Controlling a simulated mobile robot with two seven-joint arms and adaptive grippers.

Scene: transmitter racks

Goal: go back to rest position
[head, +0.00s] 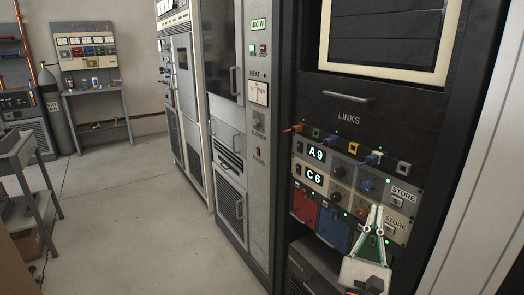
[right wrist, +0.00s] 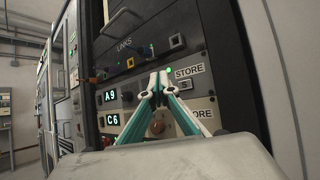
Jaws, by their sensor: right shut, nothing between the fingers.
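My right gripper (head: 373,212) is in front of the lower right part of the rack panel in the head view. Its white and teal fingers are shut with nothing between them; they also show in the right wrist view (right wrist: 159,78), pointing toward the panel beside the upper STORE label (right wrist: 189,71). The panel has two rows with displays reading A9 (head: 316,153) and C6 (head: 314,176). The fingers cover part of the lower panel; I cannot tell whether they touch it. My left gripper is not in view.
The LINKS row (head: 350,145) holds several coloured plugs. Red (head: 304,208) and blue (head: 333,229) modules sit below the panel. Grey cabinets (head: 185,90) line the wall to the left. A metal cart (head: 28,170) and a gas cylinder (head: 55,110) stand far left. The floor (head: 130,200) between is clear.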

